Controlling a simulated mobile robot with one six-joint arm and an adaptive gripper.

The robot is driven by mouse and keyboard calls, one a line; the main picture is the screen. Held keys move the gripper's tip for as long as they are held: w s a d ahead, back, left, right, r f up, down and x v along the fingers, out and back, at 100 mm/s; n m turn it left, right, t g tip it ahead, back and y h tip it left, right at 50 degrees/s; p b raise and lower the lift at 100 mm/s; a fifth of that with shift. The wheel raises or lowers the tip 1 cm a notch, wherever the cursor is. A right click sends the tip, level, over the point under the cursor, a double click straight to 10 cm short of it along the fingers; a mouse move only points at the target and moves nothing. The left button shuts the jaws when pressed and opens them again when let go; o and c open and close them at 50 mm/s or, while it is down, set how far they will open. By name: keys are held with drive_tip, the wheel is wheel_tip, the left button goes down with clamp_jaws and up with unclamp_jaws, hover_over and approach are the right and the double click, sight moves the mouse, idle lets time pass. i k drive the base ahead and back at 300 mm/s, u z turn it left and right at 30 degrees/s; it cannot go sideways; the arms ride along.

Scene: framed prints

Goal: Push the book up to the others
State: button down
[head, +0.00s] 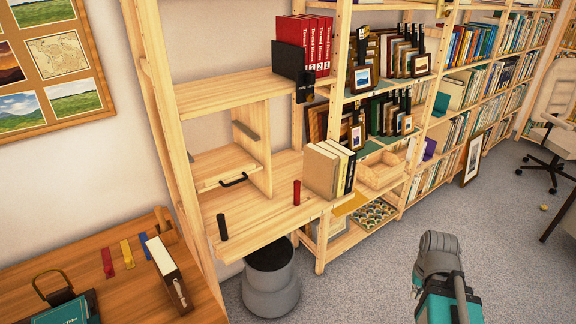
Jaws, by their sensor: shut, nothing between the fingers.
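Several books with cream, pale and black spines (334,168) stand upright side by side at the right end of the wooden desk shelf (262,212). The near one shows a tan cover. A single thick book (167,274) with a dark brown spine stands apart on the brown table at lower left. Red binders (303,45) stand in a row on the upper shelf, beside a black holder (290,60). I cannot tell which book the task means. My arm shows at lower right, over the floor and away from the books. My gripper's fingers are not visible.
A red peg (297,192) and a black peg (222,227) stand on the desk shelf, with bare wood between them. A grey bin (270,278) stands below. Framed prints (362,78) fill the rack to the right. The floor (375,262) near my arm is clear.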

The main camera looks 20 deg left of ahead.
sight(320, 164)
drive_tip(key=k, duration=1.3)
drive_tip(key=u, duration=0.7)
drive_tip(key=i, duration=1)
drive_tip(key=z, duration=0.1)
